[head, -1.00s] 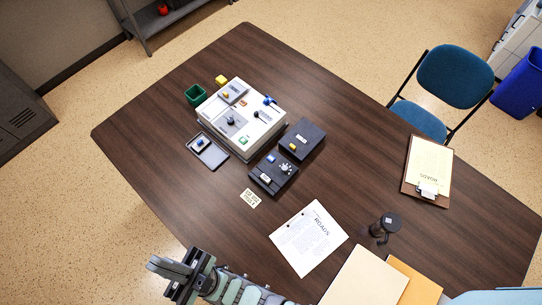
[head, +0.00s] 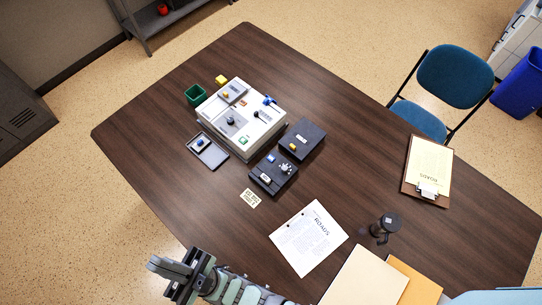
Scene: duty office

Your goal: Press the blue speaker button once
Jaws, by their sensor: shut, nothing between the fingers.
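A dark box (head: 262,182) on the brown table has a small blue button (head: 271,159) and a light knob (head: 286,168) on top. Another blue piece (head: 200,142) sits in a shallow grey tray (head: 216,158) to the left. A blue part (head: 268,100) also shows on the white console (head: 262,139). No label is readable, so I cannot tell which blue piece is the speaker button. My gripper (head: 155,264) is shut and empty, at the lower left beyond the table's near edge, well apart from all of these.
A second dark box (head: 309,132) with a yellow piece stands right of the console. A green open box (head: 196,95) and a yellow block (head: 221,79) stand behind it. A small note (head: 250,198), a printed sheet (head: 322,252) and a dark cylinder (head: 390,222) lie nearer. The left table area is clear.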

